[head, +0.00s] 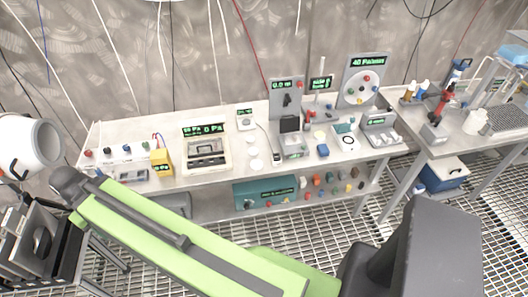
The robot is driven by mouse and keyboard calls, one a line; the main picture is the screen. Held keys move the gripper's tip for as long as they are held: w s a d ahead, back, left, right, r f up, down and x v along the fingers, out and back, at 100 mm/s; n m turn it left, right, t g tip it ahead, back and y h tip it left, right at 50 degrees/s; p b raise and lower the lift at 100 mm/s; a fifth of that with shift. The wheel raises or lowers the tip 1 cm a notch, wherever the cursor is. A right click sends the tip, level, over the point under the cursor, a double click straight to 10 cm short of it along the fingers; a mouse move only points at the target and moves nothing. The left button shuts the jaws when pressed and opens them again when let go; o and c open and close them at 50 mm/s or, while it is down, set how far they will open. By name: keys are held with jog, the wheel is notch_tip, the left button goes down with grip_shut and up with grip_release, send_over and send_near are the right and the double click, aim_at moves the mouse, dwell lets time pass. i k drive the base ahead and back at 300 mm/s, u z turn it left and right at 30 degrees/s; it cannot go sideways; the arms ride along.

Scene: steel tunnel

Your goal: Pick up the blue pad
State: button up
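A small blue block-like pad (323,150) lies on the grey workbench (225,172), right of the middle and near the front edge. It is small in the head view, and nothing of mine touches it. My green and dark grey arm crosses the lower left of the picture, in front of the bench. Its far joint is at the left, well away from the pad. I cannot make out my gripper's fingers in this view.
Instruments with green displays stand along the bench, including a tall dial panel (363,80) behind the pad. A white-topped tray device (345,138) is beside it. A second table (470,140) stands right, with a blue box (443,174) below. The floor is open grating.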

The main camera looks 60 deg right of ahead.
aim_at(322, 150)
jog(key=u, duration=0.8)
jog(key=k, duration=1.45)
jog(key=z, duration=0.9)
jog(key=i, duration=1)
jog(key=u, duration=0.1)
